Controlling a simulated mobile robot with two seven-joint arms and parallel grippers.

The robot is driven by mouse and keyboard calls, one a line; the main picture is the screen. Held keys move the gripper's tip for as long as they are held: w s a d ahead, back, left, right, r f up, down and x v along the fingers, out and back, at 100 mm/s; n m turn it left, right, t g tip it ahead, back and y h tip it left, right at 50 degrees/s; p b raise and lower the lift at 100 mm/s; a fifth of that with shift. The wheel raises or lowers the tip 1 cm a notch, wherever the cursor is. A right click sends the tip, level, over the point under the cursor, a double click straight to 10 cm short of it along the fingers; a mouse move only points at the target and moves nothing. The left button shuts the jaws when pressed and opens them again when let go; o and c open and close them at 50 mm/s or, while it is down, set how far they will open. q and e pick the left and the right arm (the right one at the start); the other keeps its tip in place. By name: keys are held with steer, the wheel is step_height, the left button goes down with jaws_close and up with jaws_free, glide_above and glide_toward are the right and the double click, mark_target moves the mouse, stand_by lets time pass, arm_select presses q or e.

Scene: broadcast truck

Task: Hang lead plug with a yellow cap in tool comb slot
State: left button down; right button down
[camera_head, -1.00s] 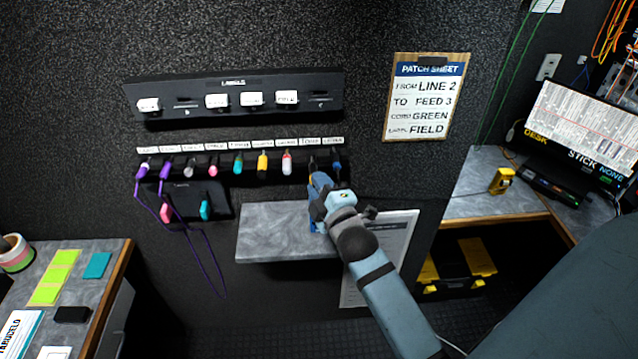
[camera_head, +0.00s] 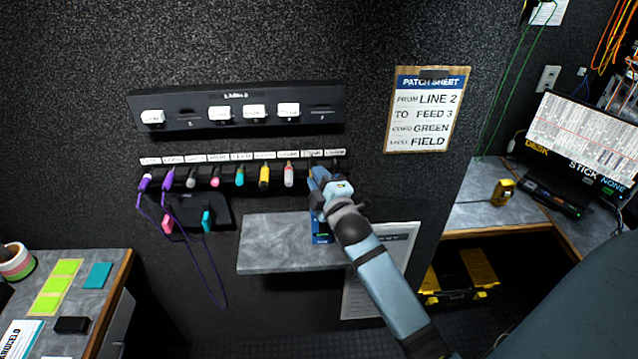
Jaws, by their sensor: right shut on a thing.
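The tool comb (camera_head: 203,172) is a dark rail on the wall with a row of white labels above its slots. My right gripper (camera_head: 319,174) is at the comb's right end, just below the labels, and is shut. The lead plug in it is hidden by the fingers, so its cap and its fit in a slot cannot be made out. My left gripper is not in view.
A grey shelf (camera_head: 275,250) sits below the comb, with a blue item (camera_head: 320,230) on it, partly behind my right arm. Purple leads (camera_head: 200,262) hang at the left. A dark holder (camera_head: 200,212) is under the comb. The label rack (camera_head: 235,108) is above.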

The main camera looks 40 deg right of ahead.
steer(key=shift+w+d+f+b, duration=0.2)
steer(key=shift+f+b, duration=0.2)
steer(key=shift+f, duration=0.2)
steer(key=shift+w+d+f+b, duration=0.1)
steer(key=shift+w+f+b, duration=0.1)
steer(key=shift+f+b, duration=0.3)
steer(key=shift+f, duration=0.2)
steer(key=shift+w, duration=0.1)
steer(key=shift+f+p, duration=0.15)
steer(key=shift+p, duration=0.15)
stand_by(0.4)
jaws_free()
stand_by(0.4)
stand_by(0.5)
